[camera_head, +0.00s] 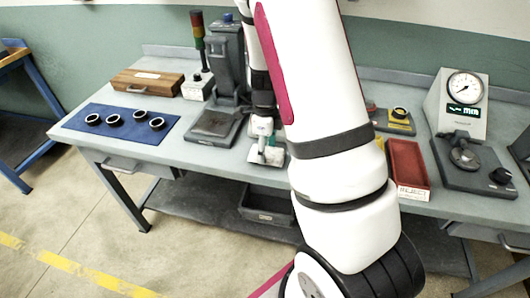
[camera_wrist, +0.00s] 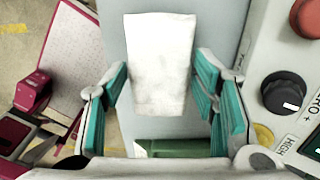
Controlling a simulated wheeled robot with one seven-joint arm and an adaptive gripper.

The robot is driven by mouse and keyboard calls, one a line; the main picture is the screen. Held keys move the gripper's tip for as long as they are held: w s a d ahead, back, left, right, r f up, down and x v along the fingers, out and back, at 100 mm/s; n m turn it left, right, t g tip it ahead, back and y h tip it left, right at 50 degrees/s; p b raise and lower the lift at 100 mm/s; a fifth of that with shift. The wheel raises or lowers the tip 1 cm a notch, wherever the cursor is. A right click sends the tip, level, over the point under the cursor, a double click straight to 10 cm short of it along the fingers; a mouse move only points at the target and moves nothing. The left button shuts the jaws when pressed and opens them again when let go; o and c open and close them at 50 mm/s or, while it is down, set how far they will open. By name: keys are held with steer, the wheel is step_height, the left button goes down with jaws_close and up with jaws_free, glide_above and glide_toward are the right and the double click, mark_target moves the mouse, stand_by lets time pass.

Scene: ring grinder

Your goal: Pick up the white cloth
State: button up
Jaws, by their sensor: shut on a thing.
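The white cloth (camera_wrist: 160,62) is in the middle of the wrist view, a pale, slightly creased piece between the two teal-padded fingers of my gripper (camera_wrist: 163,88). My gripper is shut on it, though the pads look wide apart and the exact contact is hard to see. In the head view my gripper (camera_head: 263,146) is small, low over the front middle of the workbench, partly behind my arm. The cloth cannot be told clearly from the white gripper parts there.
The workbench (camera_head: 215,157) carries a blue mat (camera_head: 105,131) with several dark rings, a wooden box (camera_head: 148,82), a press (camera_head: 228,62), a red tray (camera_head: 407,160) and a dial gauge (camera_head: 464,87). A control panel with a red button (camera_wrist: 308,18) and black knob (camera_wrist: 284,93) is close at right.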

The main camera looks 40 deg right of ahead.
steer(key=shift+w+r, duration=0.1)
steer(key=shift+r, duration=0.7)
steer(key=s+a+p, duration=0.1)
steer(key=s+a, duration=0.2)
steer(key=s, duration=0.4)
steer(key=s+a+r+p, duration=0.1)
steer(key=s+a, duration=0.3)
steer(key=s, duration=0.3)
steer(key=shift+s+a+r, duration=0.2)
steer(key=shift+s, duration=0.05)
steer(key=o, duration=0.5)
steer(key=shift+c, duration=0.2)
steer(key=c, duration=0.5)
steer(key=shift+w, duration=0.1)
